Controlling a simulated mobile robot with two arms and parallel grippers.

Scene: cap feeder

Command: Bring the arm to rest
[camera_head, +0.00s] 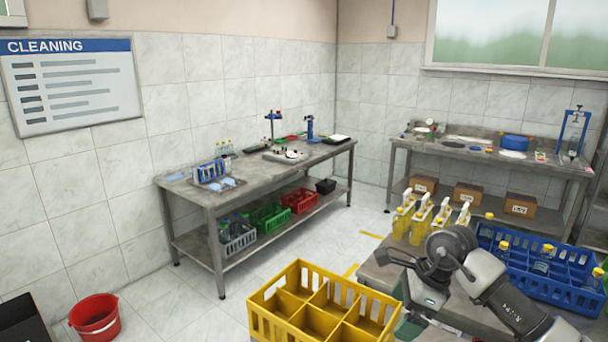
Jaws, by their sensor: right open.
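My right arm comes in from the lower right. Its gripper (393,259) is open, with nothing seen between its fingers, above the left part of a grey worktable. Several bottles with yellow liquid (419,222) and white tops stand behind the gripper. A blue divided crate (556,284) with several yellow-capped bottles lies to the right, partly behind my arm. A yellow divided crate (290,327) stands in front, left of the gripper. My left gripper is not in view.
A long metal table (185,188) along the left wall carries small tools, with coloured crates on its lower shelf. Another bench (400,143) stands at the back, with cardboard boxes (468,194) below. A red bucket (95,318) is on the floor. The tiled floor between is mostly free.

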